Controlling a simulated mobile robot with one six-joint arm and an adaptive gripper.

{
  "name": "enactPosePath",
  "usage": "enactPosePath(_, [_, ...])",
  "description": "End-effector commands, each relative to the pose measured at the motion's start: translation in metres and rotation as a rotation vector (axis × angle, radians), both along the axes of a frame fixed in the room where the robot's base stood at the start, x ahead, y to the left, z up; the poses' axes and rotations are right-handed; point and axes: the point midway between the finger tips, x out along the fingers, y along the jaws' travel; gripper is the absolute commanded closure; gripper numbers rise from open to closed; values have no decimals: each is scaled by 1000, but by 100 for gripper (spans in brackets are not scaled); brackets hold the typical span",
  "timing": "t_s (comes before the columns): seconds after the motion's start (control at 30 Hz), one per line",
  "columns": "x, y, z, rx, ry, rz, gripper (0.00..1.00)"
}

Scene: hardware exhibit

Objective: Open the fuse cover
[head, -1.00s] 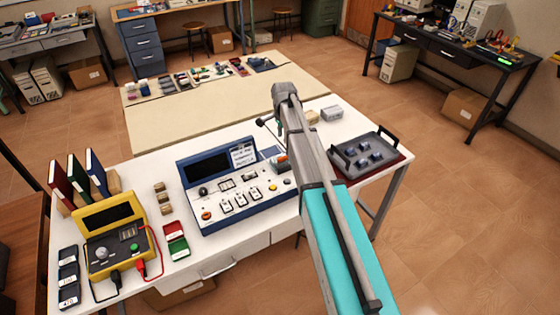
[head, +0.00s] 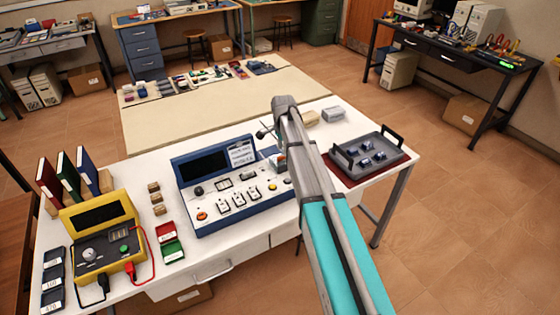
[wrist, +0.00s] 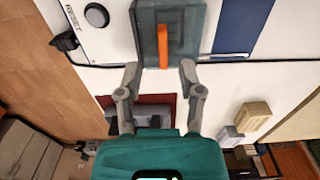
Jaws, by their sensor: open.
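In the wrist view, a grey-teal box with an upright orange tab (wrist: 163,46) sits on the white panel surface; it looks like the fuse cover (wrist: 146,32). My gripper (wrist: 160,69) is open, its two fingers spread on either side of the box's near end, with the orange tab between them. I cannot tell whether the fingers touch the box. In the head view, the blue-and-white control console (head: 232,184) stands on the white table, and my arm hides most of its right end, my gripper and the orange tab.
A grey tray with dark parts (head: 388,143) lies on a red mat right of my arm. Pale blocks (head: 332,114) stand behind it. A yellow meter (head: 100,235), upright books and small bins (head: 170,240) fill the table's left side. A black cable runs beside the box in the wrist view.

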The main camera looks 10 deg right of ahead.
Motion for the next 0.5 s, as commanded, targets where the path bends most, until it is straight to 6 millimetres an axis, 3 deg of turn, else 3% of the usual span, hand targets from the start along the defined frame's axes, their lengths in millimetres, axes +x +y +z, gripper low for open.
enactPosePath(0.2, [0,0,-21,0,0,0,51])
enactPosePath(0.5, [0,0,-36,0,0,0,51])
